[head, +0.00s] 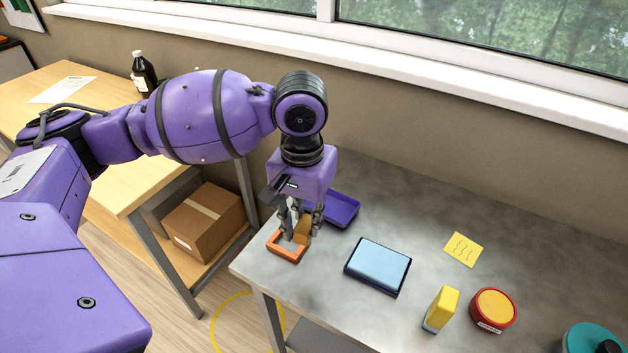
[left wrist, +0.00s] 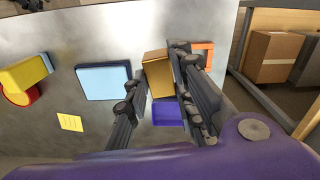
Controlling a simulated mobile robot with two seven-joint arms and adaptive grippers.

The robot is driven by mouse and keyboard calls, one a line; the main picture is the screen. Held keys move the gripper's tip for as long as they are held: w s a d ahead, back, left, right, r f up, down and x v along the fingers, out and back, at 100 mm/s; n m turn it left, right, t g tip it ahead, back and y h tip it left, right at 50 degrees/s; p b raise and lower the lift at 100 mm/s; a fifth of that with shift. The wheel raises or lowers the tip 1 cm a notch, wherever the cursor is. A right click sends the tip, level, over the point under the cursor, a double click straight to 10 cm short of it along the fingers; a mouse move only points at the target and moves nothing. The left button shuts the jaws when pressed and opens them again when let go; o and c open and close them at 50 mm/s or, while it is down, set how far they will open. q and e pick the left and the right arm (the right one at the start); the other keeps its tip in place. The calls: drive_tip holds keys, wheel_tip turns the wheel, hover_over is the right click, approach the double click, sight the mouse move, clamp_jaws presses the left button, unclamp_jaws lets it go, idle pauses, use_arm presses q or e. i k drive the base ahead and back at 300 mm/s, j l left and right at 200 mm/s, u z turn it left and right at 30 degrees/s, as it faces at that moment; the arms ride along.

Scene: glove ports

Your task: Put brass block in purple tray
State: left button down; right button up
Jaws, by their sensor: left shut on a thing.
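My left gripper (head: 303,217) points down at the left part of the grey table and is shut on the brass block (head: 303,230). In the left wrist view the brass block (left wrist: 158,80) sits between the two fingers of the left gripper (left wrist: 159,66). The purple tray (head: 345,214) lies just behind and right of the gripper, partly hidden by it; the inside that shows is empty. It also shows in the left wrist view (left wrist: 168,114), beside the block. Whether the block touches the table or the orange frame, I cannot tell. My right gripper is not in view.
An orange square frame (head: 287,254) lies at the table's left edge, beside the block. A blue pad (head: 378,264) lies right of the gripper. Farther right are a yellow note (head: 463,249), a yellow block (head: 442,308) and a red-yellow round tin (head: 493,310). The table's back middle is clear.

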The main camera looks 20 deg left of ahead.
sight(328, 208)
drive_tip(key=j+z, duration=0.1)
drive_tip(key=z, duration=1.3)
drive_tip(key=k+j, duration=0.15)
drive_tip(key=j, duration=0.25)
drive_tip(key=k+j, duration=0.1)
drive_tip(key=j, duration=0.3)
drive_tip(key=k+j+z, duration=0.1)
drive_tip(key=j, duration=0.3)
drive_tip(key=k+j, duration=0.2)
drive_tip(key=j, duration=0.2)
